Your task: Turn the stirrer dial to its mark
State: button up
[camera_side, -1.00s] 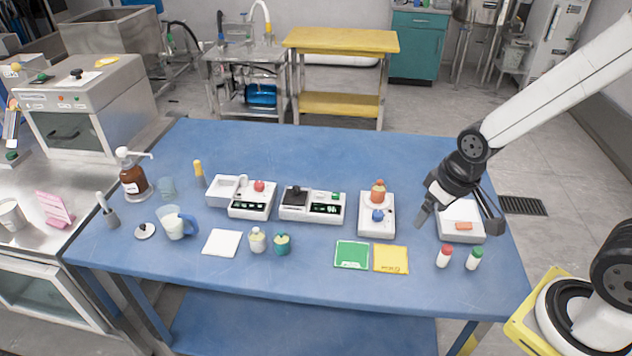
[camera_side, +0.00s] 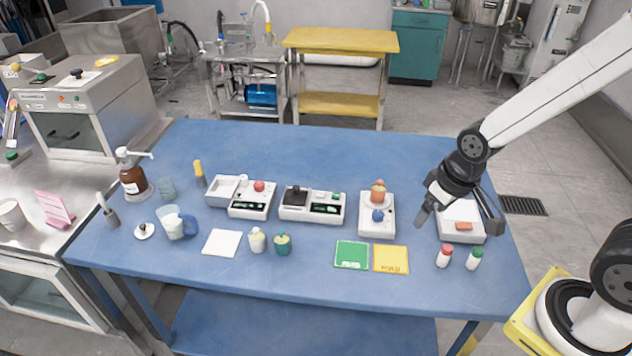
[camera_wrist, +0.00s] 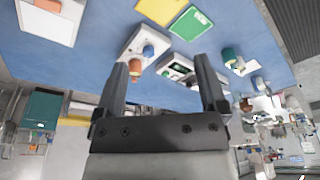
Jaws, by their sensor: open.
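The stirrer looks to be the white box (camera_side: 376,229) right of the middle of the blue table. A blue dial (camera_side: 377,215) sits on its front part and an orange-red vessel (camera_side: 378,190) on its back part. I cannot make out the dial's mark or pointer. My gripper (camera_side: 458,220) is open and empty, to the right of the stirrer and above a white tray, touching nothing I can see.
The white tray (camera_side: 470,236) with an orange block is below my gripper. Red-capped (camera_side: 444,257) and green-capped (camera_side: 474,259) bottles stand in front. Green (camera_side: 351,255) and yellow (camera_side: 391,259) cards lie before the stirrer. Another white device (camera_side: 312,206) stands left of it. The table's back is clear.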

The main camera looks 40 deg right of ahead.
jog(key=shift+c, duration=0.8)
jog(key=n+g, duration=0.3)
jog(key=n, duration=0.4)
send_over(378, 213)
notch_tip(378, 213, down, 8)
jog(key=shift+r, duration=0.25)
jog(key=shift+f, duration=0.1)
jog(key=shift+f, duration=3.75)
